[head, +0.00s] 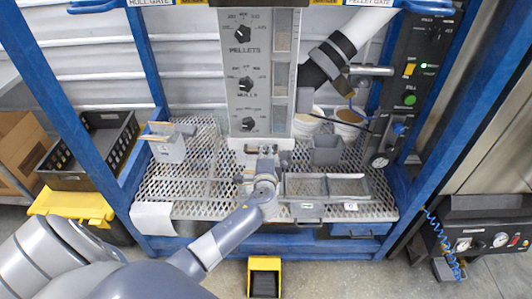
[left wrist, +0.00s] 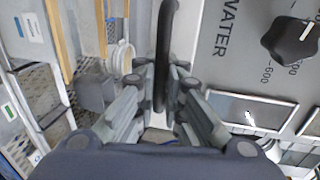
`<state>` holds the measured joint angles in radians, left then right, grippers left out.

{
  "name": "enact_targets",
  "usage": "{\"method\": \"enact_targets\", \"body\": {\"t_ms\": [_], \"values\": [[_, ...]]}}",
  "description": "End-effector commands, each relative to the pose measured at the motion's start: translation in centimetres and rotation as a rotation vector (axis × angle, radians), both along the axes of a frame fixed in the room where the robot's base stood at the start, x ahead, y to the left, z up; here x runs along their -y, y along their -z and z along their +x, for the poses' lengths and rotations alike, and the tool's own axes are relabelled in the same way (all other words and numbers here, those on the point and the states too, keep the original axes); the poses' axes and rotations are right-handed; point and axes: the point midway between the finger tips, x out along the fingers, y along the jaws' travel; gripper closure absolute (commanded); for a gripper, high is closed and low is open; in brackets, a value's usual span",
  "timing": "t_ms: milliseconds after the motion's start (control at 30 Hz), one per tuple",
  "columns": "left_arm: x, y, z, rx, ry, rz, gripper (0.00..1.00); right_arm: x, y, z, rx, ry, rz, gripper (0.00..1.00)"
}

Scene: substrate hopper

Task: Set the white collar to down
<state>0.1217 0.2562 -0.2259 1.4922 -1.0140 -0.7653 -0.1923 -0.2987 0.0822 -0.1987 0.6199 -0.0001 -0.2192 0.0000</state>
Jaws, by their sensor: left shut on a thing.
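My left gripper (head: 264,164) is just under the bottom edge of the grey control panel (head: 241,70). A white part (head: 250,144) sits directly under the panel, beside my gripper. It may be the white collar, but fingers and handle hide much of it, and I cannot tell whether it is up or down. My right gripper is not in view.
A perforated metal shelf (head: 198,190) lies below the panel. Two shallow grey trays (head: 350,187) stand right of my gripper. A grey cup (head: 327,149) and pale buckets are behind them. Blue frame posts (head: 65,75) bound the station. A yellow step (head: 264,264) is on the floor.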

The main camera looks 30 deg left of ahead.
Motion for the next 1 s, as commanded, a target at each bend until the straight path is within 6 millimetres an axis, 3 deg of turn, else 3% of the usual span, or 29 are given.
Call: {"method": "enact_targets", "body": {"t_ms": [67, 600, 767, 1000], "values": [[0.2, 0.9, -0.3, -0.015, -0.001, -0.007, 0.82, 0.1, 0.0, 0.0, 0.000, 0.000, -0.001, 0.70], [0.4, 0.4, -0.7, -0.009, 0.000, -0.004, 0.82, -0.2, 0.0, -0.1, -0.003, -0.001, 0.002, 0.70], [1.6, 0.0, -2.6, -0.010, 0.001, -0.007, 0.82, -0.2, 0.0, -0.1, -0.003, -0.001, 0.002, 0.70], [4.2, -1.0, -6.9, -0.011, 0.001, -0.009, 0.82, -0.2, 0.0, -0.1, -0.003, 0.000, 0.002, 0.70]]}}
